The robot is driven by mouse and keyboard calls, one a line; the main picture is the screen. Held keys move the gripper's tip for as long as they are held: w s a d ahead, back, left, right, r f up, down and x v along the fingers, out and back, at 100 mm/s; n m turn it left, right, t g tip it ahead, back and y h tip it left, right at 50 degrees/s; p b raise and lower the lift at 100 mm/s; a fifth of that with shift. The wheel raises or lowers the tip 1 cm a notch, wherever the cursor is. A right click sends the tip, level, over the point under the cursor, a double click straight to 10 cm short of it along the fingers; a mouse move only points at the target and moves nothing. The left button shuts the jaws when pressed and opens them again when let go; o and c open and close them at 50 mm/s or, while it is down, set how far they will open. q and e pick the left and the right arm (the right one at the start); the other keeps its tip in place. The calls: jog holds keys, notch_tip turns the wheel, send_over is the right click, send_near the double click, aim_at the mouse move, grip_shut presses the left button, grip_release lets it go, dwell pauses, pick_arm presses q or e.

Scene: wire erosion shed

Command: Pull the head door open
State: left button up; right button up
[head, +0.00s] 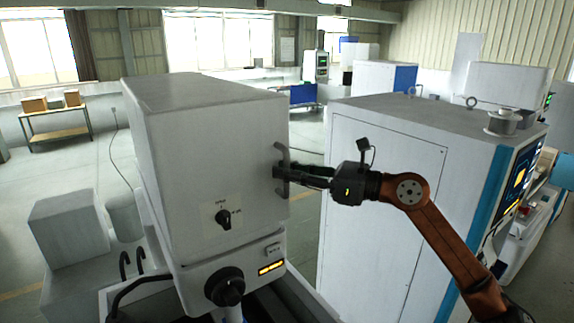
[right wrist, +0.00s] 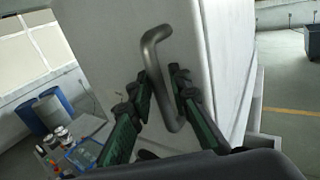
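The head door is the front panel of a large white box-shaped machine head (head: 215,150), and it looks closed. It carries a grey bar handle (head: 281,155) at its right edge. In the right wrist view the curved handle (right wrist: 153,52) runs down between the fingers. My right gripper (head: 282,173) reaches in from the right, level with the handle. Its two green-black fingers (right wrist: 161,84) lie close on either side of the bar, shut on it. The exact contact is partly hidden. My left gripper is not in view.
A tall white cabinet (head: 375,190) stands to the right, behind my right arm. Open floor and a small table (head: 58,135) lie at the back left.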

jog(key=shift+s+a, duration=0.15)
jog(key=shift+a, duration=0.05)
jog(key=shift+w, duration=0.25)
jog(key=shift+c, duration=0.6)
jog(key=shift+s, duration=0.1)
grip_shut()
jog(key=shift+d+r, duration=0.1)
